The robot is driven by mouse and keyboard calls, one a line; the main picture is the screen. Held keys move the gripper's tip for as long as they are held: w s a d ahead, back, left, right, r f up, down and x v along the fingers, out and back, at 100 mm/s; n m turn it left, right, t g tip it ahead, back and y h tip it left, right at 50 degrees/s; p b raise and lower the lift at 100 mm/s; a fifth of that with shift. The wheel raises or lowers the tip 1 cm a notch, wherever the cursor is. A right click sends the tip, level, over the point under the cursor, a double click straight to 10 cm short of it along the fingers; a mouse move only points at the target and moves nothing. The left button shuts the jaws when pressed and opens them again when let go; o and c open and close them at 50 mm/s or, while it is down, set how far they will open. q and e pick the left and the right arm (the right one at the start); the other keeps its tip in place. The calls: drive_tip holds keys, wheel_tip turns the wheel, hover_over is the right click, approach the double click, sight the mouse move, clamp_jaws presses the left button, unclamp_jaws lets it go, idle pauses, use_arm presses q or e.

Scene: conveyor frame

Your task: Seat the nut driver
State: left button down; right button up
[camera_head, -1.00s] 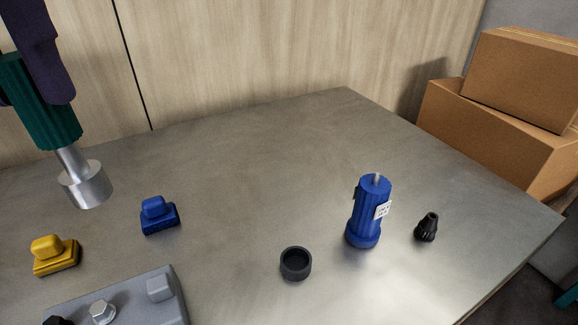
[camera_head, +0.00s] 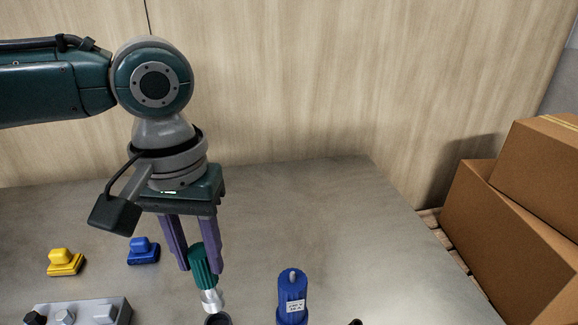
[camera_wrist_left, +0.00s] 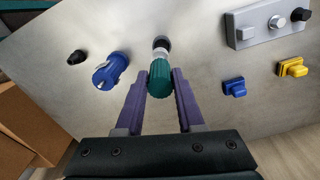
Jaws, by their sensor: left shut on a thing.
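The nut driver (camera_head: 202,268) has a green ribbed handle and a silver socket end. My left gripper (camera_head: 196,268) is shut on its handle, with a purple finger on each side, and holds it slightly tilted, socket down. A dark round cup (camera_head: 217,319) is just below the socket, cut by the lower picture edge. In the left wrist view the nut driver (camera_wrist_left: 160,79) points at the cup (camera_wrist_left: 161,42) and partly covers it; I cannot tell whether they touch. My right gripper is not in view.
A blue tool (camera_head: 291,298) with a white label stands close right of the nut driver. A small black part (camera_wrist_left: 77,57) lies beyond it. A blue block (camera_head: 143,252), a yellow block (camera_head: 65,262) and a grey fixture (camera_head: 112,306) are at left. Cardboard boxes (camera_head: 517,230) stand at right.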

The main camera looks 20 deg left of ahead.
sight(202, 277)
use_arm(q)
drive_tip(key=shift+f, duration=0.1)
drive_tip(key=shift+a, duration=0.2)
drive_tip(key=shift+s+p, duration=0.1)
drive_tip(key=shift+p, duration=0.55)
drive_tip(key=shift+f+b, duration=1.3)
drive_tip(key=shift+f, duration=0.95)
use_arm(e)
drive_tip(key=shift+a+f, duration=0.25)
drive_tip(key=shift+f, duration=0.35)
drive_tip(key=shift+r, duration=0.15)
use_arm(q)
drive_tip(key=shift+r+p, duration=0.1)
drive_tip(key=shift+p, duration=0.4)
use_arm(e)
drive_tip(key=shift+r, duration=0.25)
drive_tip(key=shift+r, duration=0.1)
